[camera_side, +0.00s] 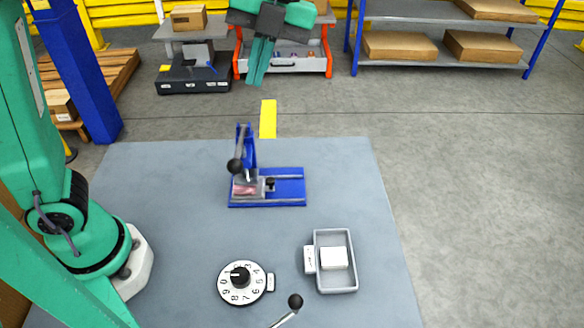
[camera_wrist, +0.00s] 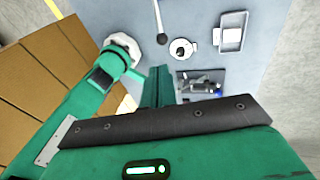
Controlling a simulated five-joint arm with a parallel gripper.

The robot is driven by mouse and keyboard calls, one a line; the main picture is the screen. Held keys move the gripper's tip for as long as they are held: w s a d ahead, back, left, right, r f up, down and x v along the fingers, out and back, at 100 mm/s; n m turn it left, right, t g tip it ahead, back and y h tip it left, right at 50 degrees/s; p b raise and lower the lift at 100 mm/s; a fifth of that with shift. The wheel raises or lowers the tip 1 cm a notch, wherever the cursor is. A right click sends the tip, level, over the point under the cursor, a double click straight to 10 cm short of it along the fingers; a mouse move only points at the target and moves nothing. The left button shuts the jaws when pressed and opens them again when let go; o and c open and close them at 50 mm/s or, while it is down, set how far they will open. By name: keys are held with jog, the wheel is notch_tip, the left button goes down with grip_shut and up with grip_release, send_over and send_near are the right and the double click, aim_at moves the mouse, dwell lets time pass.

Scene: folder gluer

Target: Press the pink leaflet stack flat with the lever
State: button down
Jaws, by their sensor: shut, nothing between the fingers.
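A blue lever press (camera_side: 285,187) stands left of the middle of the grey table in the side view. Its lever ends in a black ball knob (camera_side: 235,165) that leans to the left over the press. The pink leaflet stack (camera_side: 244,190) lies on the left part of the press base, under the pressing plate, and is partly hidden. My gripper (camera_side: 256,80) hangs high above and behind the press, fingers together and pointing down, empty and apart from it. In the wrist view the press (camera_wrist: 205,86) shows just right of my gripper (camera_wrist: 160,72).
A numbered dial (camera_side: 242,284), a grey tray (camera_side: 336,286) with a white block (camera_side: 334,258), and a second black-knobbed lever (camera_side: 295,301) are at the table's front. The table's right side is clear. Shelves with boxes (camera_side: 400,45) stand behind.

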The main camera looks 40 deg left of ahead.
aim_at(237, 162)
jog(key=shift+f, duration=0.15)
jog(key=shift+x, duration=6.85)
jog(key=shift+s+d, duration=0.1)
jog(key=shift+d, duration=0.05)
jog(key=shift+s+d+f, duration=0.15)
jog(key=shift+s+f, duration=0.05)
jog(key=shift+f, duration=0.35)
jog(key=shift+s+d+f, duration=0.15)
jog(key=shift+f, duration=0.55)
jog(key=shift+s+d+f, duration=0.15)
jog(key=shift+s+f, duration=0.05)
jog(key=shift+f, duration=0.5)
jog(key=shift+s+d+f, duration=0.15)
jog(key=shift+f, duration=0.55)
jog(key=shift+d+r, duration=0.1)
jog(key=shift+r, duration=0.05)
jog(key=s+d+v, duration=0.2)
jog(key=v, duration=1.2)
jog(key=shift+d+r+t, duration=0.2)
jog(key=shift+r+t, duration=0.05)
jog(key=shift+t, duration=0.05)
jog(key=shift+s+a+n, duration=0.1)
jog(key=shift+n, duration=0.2)
